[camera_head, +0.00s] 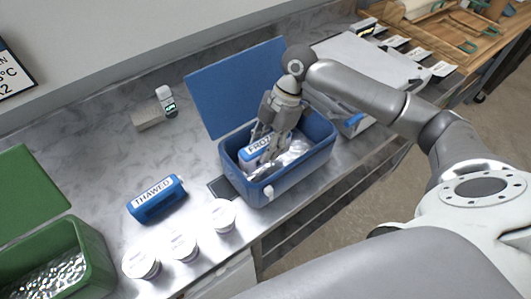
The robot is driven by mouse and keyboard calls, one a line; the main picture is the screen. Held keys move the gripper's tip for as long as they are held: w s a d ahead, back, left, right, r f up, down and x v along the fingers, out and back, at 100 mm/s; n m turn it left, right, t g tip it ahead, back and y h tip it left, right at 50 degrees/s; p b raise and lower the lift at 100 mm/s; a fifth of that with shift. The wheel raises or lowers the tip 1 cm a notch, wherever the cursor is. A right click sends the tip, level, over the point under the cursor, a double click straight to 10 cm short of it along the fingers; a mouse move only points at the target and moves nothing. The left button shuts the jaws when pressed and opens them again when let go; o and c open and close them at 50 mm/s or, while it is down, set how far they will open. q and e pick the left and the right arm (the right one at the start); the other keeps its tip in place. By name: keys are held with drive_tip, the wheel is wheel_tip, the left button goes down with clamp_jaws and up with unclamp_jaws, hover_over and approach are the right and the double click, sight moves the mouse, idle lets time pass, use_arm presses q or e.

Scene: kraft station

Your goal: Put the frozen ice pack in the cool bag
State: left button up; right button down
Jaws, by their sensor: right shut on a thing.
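The blue cool bag (287,186) stands on the metal counter with its lid (232,84) open towards the back. Foil lining shows inside it. A blue and white ice pack with a label that starts "FROZ" (256,147) is inside the bag, tilted, its lower part hidden. My right gripper (268,152) reaches down into the bag and is shut on this pack. A second blue pack, labelled "THAWED" (157,199), lies on the counter to the left of the bag. My left gripper is not in view.
A green cool bag (92,262) with its lid open stands at the lower left. Several white tubs (183,247) stand along the counter's front edge. A small white device (166,100) stands near the wall. A white box (372,68) lies right of the blue bag.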

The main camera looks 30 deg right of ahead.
drive_tip(key=shift+f, duration=0.95)
wheel_tip(320, 180, down, 2)
drive_tip(key=shift+f+p, duration=0.15)
drive_tip(key=shift+p, duration=0.3)
drive_tip(key=shift+f, duration=0.35)
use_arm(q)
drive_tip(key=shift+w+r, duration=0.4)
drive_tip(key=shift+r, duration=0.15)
use_arm(e)
drive_tip(key=shift+f, duration=0.1)
drive_tip(key=c, duration=1)
unclamp_jaws()
